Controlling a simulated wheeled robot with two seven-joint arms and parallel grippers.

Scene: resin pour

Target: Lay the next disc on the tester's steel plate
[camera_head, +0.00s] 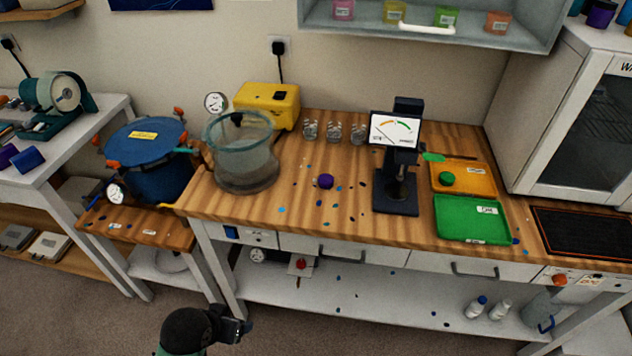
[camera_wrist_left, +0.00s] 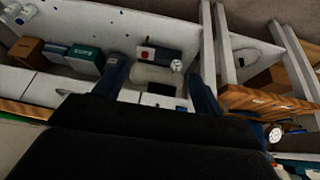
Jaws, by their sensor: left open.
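The tester (camera_head: 395,130) is a black stand with a dial screen on the wooden bench. Its base (camera_head: 396,204) is dark and looks bare; the steel plate is too small to make out clearly under the column. A green disc (camera_head: 446,179) lies on the orange tray (camera_head: 478,184) right of the tester. The green tray (camera_head: 470,232) in front of it looks empty apart from labels. My left gripper (camera_head: 240,327) is low in front of the bench, far from the disc and tester. In the left wrist view its fingers (camera_wrist_left: 158,85) are apart with nothing between them. My right gripper is not seen.
A clear vacuum chamber (camera_head: 243,160) and a yellow pump (camera_head: 268,103) stand at the bench's left. A purple object (camera_head: 325,181) lies left of the tester. Small cups (camera_head: 333,131) stand behind. A white oven (camera_head: 575,120) closes off the right. Bench front-middle has free room.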

